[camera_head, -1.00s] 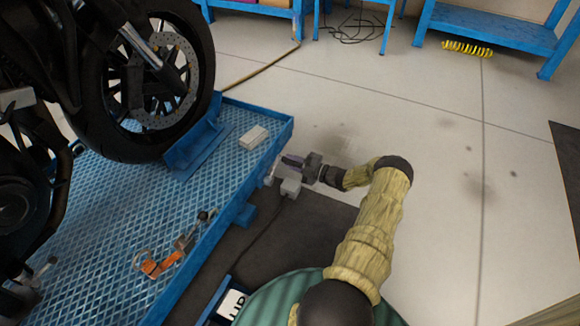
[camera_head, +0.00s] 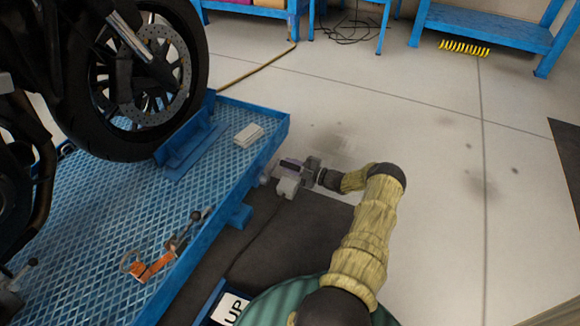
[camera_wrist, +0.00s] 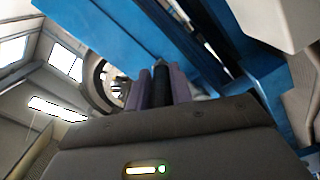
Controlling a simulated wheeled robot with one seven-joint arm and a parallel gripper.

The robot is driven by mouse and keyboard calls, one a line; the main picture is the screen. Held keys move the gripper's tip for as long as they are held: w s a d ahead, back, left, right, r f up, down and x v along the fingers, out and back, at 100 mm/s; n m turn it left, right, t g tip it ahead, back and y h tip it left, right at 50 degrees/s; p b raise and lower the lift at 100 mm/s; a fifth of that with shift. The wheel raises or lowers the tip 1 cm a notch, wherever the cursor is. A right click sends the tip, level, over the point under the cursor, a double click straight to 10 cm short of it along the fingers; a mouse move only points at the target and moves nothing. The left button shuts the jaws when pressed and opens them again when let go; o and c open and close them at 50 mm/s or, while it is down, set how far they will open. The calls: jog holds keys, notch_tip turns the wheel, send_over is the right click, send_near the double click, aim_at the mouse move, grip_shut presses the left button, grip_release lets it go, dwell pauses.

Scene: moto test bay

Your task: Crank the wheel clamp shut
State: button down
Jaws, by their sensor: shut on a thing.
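The wheel clamp (camera_head: 188,150) is a blue metal chock on the lift platform, against the lower part of the motorcycle's front wheel (camera_head: 135,80). My gripper (camera_head: 289,165) is just off the platform's right side edge, near its far corner. In the wrist view, the two purple-grey fingers close on a dark round crank handle (camera_wrist: 161,84), one finger on each side. The crank's joint to the platform is small and mostly hidden by my gripper in the head view. Whether the clamp touches the tyre is hard to tell.
The blue platform (camera_head: 100,215) carries a pale block (camera_head: 249,135) and an orange-and-grey tool (camera_head: 160,258). A dark mat (camera_head: 295,240) lies beside it. An UP sign (camera_head: 232,308) is at the bottom. Open floor lies right; blue benches (camera_head: 490,28) stand behind.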

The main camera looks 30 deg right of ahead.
jog(key=shift+s+a+f, duration=0.35)
jog(key=shift+a, duration=0.15)
jog(key=c, duration=1.3)
grip_release()
jog(key=shift+s+d, duration=0.1)
jog(key=shift+o, duration=0.2)
jog(key=shift+r, duration=0.15)
jog(key=shift+d, duration=0.15)
jog(key=p+v, duration=0.6)
jog(key=v, duration=1.1)
jog(key=shift+s+d, duration=0.1)
jog(key=shift+d, duration=0.05)
